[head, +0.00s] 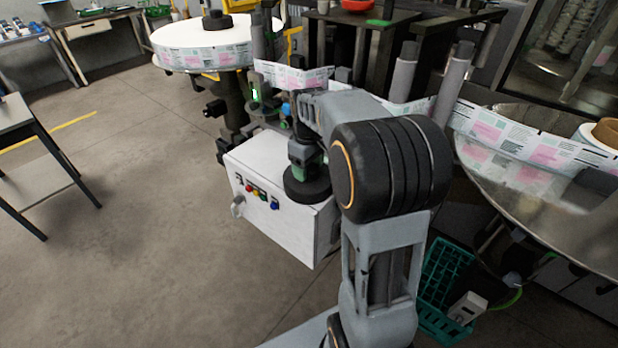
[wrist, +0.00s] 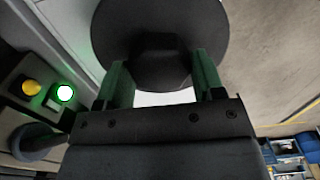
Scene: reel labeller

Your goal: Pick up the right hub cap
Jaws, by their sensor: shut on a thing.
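The right hub cap (head: 307,188) is a black round disc with a raised middle knob. In the head view it is at the top of the white control box, partly under my gripper (head: 307,165). In the wrist view the same hub cap (wrist: 160,20) fills the top middle. My gripper (wrist: 160,65) has its green fingers on both sides of the knob and is shut on it. I cannot tell whether the disc touches the box. Another black hub cap (head: 217,20) sits on the big white reel (head: 195,35) at the upper left.
The white control box (head: 270,225) has coloured buttons on its front. A printed label web (head: 520,145) runs past grey rollers (head: 452,80) to the right-hand round table. A green crate (head: 445,280) stands low at right.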

